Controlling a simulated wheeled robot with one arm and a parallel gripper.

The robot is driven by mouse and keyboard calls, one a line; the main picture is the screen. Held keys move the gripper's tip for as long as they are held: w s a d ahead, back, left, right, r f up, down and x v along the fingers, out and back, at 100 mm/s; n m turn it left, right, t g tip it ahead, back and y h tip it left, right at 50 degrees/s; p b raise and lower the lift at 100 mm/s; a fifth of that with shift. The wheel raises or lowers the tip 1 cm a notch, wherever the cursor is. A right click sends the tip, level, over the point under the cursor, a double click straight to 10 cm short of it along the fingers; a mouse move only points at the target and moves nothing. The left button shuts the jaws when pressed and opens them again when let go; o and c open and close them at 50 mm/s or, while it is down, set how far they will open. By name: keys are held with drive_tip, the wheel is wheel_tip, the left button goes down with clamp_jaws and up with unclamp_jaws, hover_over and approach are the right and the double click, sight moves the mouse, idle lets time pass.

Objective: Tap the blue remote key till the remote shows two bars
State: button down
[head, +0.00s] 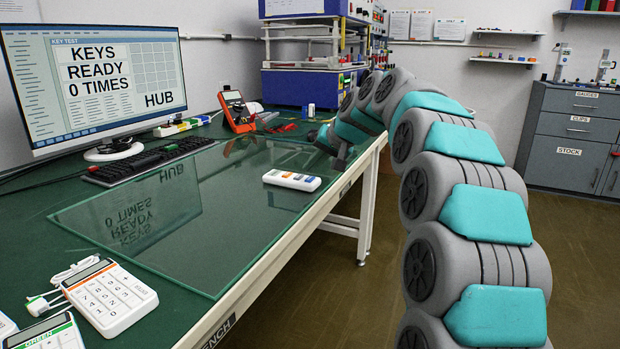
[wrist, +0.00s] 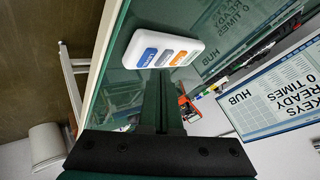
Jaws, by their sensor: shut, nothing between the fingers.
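The white remote (head: 291,180) lies flat on the glass sheet near the bench's front edge. In the wrist view the remote (wrist: 152,45) shows a blue key (wrist: 148,57), a grey key (wrist: 165,57) and an orange key (wrist: 182,58) in a row. The blue key is at the end nearer the bench edge. My gripper (wrist: 158,76) is shut and empty, its fingers pointing toward the remote and apparently apart from it. In the head view my gripper is small, behind and to the right of the remote. I cannot make out any bars on the remote.
A monitor (head: 108,75) reads KEYS READY 0 TIMES and HUB. A keyboard (head: 150,161) lies before it. The glass sheet (head: 150,225) is bare around the remote. A white keypad (head: 112,297) stands front left; an orange meter (head: 236,112) stands farther back.

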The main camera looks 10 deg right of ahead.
sight(312, 182)
drive_tip(key=shift+r, duration=0.15)
drive_tip(key=shift+r+p, duration=1.6)
drive_tip(key=shift+r, duration=0.8)
drive_tip(key=shift+s+f, duration=0.1)
